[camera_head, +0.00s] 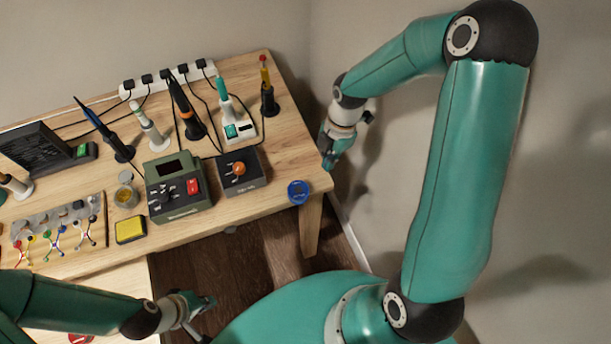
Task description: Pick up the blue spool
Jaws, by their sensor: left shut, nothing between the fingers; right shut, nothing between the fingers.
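The blue spool (298,191) sits on the wooden table (285,140) close to its right front corner. My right gripper (328,158) hangs down just past the table's right edge, up and to the right of the spool and apart from it. It is shut and empty. My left gripper (206,302) is low in the picture, in front of the table's front edge and over the dark floor. It is shut and empty, well below and left of the spool.
A black box with an orange knob (239,171) stands left of the spool, and a green station (178,186) further left. Several soldering tools in stands and a white power strip (168,76) line the back. A wall (550,180) is on the right. Bare wood surrounds the spool.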

